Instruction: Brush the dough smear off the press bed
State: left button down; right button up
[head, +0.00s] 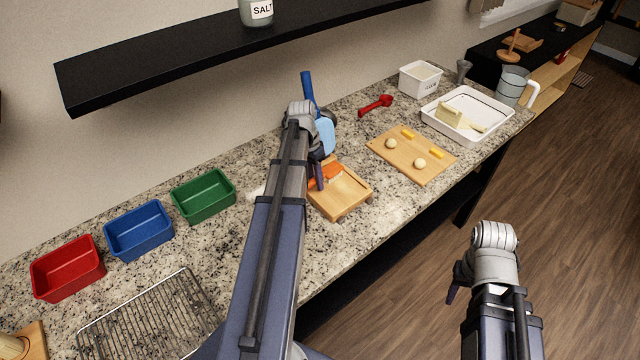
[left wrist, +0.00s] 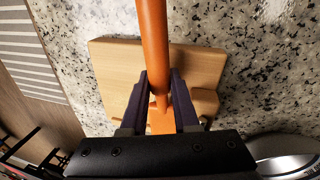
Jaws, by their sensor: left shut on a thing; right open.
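The wooden press bed (head: 346,198) stands on the counter beyond my left forearm, which hides part of it. It fills the middle of the left wrist view (left wrist: 112,70). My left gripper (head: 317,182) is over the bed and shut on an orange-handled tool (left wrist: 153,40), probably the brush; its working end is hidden. Orange also shows beside the fingers in the head view (head: 332,175). I cannot make out the dough smear. My right gripper (head: 453,292) is open and empty, in front of the counter over the floor.
Red (head: 68,270), blue (head: 139,231) and green bins (head: 203,196) and a wire rack (head: 150,320) are on the left. A board with dough balls (head: 412,154), a red scoop (head: 376,104) and a white tray (head: 468,116) lie right. A black shelf (head: 200,60) hangs above.

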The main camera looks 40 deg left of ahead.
pick_arm(q)
jog(key=shift+w+a+r, duration=0.1)
jog(key=shift+w+a, duration=0.05)
jog(key=shift+a, duration=0.35)
jog(key=shift+r, duration=0.1)
jog(key=shift+s+d, duration=0.3)
jog(key=shift+d, duration=0.55)
jog(key=shift+s+d, duration=0.25)
jog(key=shift+d, duration=0.7)
jog(key=shift+d, duration=0.2)
jog(key=shift+s+d, duration=0.3)
jog(key=shift+d, duration=0.65)
jog(key=shift+s+d, duration=0.25)
jog(key=shift+d, duration=0.65)
